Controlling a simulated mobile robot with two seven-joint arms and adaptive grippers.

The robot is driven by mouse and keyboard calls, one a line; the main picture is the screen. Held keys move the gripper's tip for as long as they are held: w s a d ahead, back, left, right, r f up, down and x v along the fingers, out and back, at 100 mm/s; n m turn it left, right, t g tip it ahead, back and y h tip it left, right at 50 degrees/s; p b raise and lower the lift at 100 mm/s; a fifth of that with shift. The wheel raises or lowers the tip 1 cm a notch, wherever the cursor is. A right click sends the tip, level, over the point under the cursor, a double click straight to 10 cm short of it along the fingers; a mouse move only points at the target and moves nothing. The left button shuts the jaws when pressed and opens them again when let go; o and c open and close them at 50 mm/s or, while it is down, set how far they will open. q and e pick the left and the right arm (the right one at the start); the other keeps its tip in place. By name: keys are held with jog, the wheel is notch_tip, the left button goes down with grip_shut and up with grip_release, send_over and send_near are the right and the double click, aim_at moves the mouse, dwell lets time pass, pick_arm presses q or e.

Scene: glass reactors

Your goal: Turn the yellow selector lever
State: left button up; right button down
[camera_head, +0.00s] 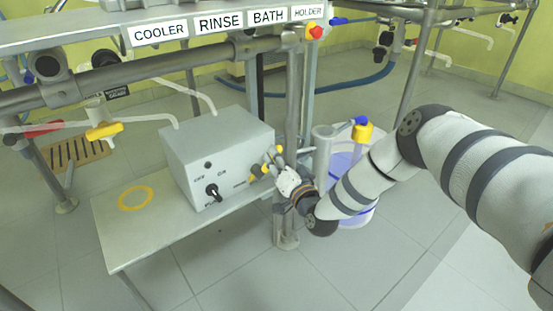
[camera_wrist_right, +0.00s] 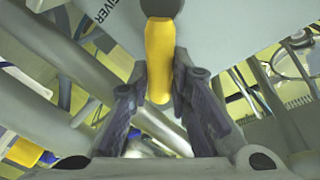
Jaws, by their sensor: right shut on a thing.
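The yellow selector lever (camera_head: 254,171) is on the front right of a grey control box (camera_head: 212,150). In the right wrist view the lever (camera_wrist_right: 159,62) runs downward from a dark pivot on the grey panel. My right gripper (camera_head: 272,163) is at the lever in the head view, and it hides part of it. In the right wrist view my right gripper (camera_wrist_right: 160,100) has one finger on each side of the lever, shut on its lower part. My left gripper is not in view.
A black knob (camera_head: 213,192) is on the same panel, left of the lever. The box stands on a grey bench with a yellow ring (camera_head: 136,198). A steel post and a bluish bucket (camera_head: 345,160) stand close to my right arm.

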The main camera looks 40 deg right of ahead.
jog(key=shift+a+r+n+t+p, duration=0.15)
jog(key=shift+a+r+n+p, duration=0.15)
jog(key=shift+n, duration=0.3)
jog(key=shift+a+r+n+t+p, duration=0.2)
jog(key=shift+a+n+p, duration=0.1)
jog(key=shift+n, duration=0.3)
jog(key=shift+a+r+n+p, duration=0.1)
jog(key=shift+a+n+p, duration=0.25)
jog(key=shift+n, duration=0.55)
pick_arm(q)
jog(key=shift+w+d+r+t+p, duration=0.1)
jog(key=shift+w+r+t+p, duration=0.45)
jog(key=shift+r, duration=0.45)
pick_arm(e)
jog(key=shift+s+a+n+t+y, duration=0.15)
jog(key=shift+a+n, duration=0.2)
jog(key=shift+n, duration=0.45)
jog(key=shift+w+a+n+t+y, duration=0.15)
jog(key=shift+a+n, duration=0.2)
jog(key=shift+n, duration=0.45)
jog(key=shift+s+a+n+t+y, duration=0.15)
jog(key=shift+a+n, duration=0.2)
jog(key=shift+n, duration=0.45)
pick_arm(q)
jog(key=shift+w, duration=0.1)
pick_arm(e)
jog(key=c, duration=1.5)
grip_release()
jog(key=shift+o, duration=0.2)
jog(key=shift+r, duration=0.1)
